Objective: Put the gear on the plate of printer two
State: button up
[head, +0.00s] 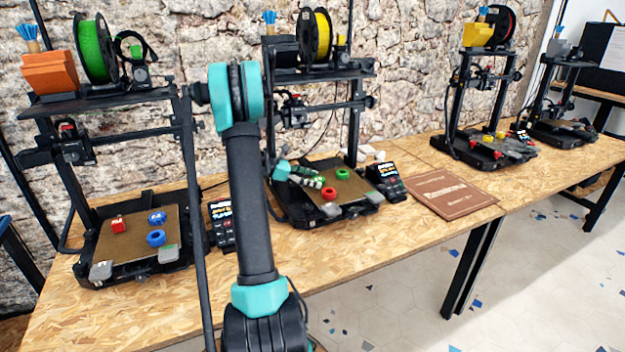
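The second printer from the left, under a yellow spool, has a tan plate (352,190). A red ring-shaped piece (329,194) and a green ring-shaped piece (342,174) lie on it. My gripper (318,182) is low at this plate's left side, partly behind my arm; its fingers are too small to tell open from shut or whether they hold anything. The leftmost printer's plate (125,240) bears a red cube (118,226), a blue toothed-looking piece (157,217) and a blue ring-shaped piece (156,238). I cannot tell for sure which piece is the gear.
Small control screens stand right of the leftmost printer (221,222) and second printer (386,180). A third printer (490,150) holds several small pieces. Bare table (330,240) shows in front of the second printer.

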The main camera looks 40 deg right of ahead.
jog(key=shift+r, duration=0.15)
jog(key=v, duration=1.2)
jog(key=s+a+f+m+t+y, duration=0.3)
jog(key=s+a, duration=0.3)
jog(key=a, duration=0.7)
jog(key=s+a+f+m+t+y, duration=0.3)
jog(key=s+a, duration=0.3)
jog(key=a, duration=0.6)
jog(key=s+a+f+m+t+y, duration=0.4)
jog(key=s+a, duration=0.3)
jog(key=a, duration=0.6)
jog(key=shift+s+a+m+t+y, duration=0.1)
jog(key=shift+a+m+t+y, duration=0.2)
jog(key=shift+m+t+y, duration=0.4)
jog(key=shift+s+a, duration=0.25)
jog(key=shift+a, duration=0.1)
